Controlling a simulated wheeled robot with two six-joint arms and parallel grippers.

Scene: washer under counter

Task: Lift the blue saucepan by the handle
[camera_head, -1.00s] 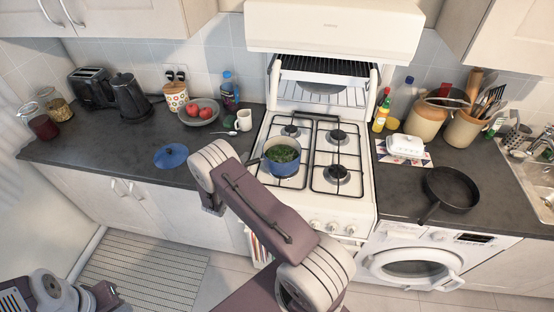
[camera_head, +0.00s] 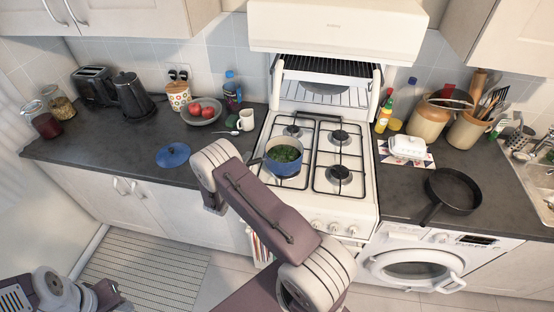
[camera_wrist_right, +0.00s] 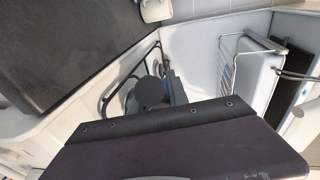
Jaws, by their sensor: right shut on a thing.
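The blue saucepan (camera_head: 284,167), with green food inside, is at the front left burner of the hob. I cannot tell whether its base touches the grate. Its short visible handle end (camera_head: 254,161) points left towards my right wrist. My right gripper (camera_head: 243,162) is at the handle and shut on it; its fingers are mostly hidden behind my wrist. In the right wrist view, my own dark arm part covers the lower half, and the grip is not clear. My left arm is at the bottom left corner, with its gripper (camera_head: 107,296) only partly visible.
A blue lid (camera_head: 173,155) lies on the left counter. A fruit bowl (camera_head: 201,112) and white mug (camera_head: 246,121) stand behind it. A black frying pan (camera_head: 454,191) is on the right counter. The cooker hood (camera_head: 335,30) overhangs the hob. The other burners are clear.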

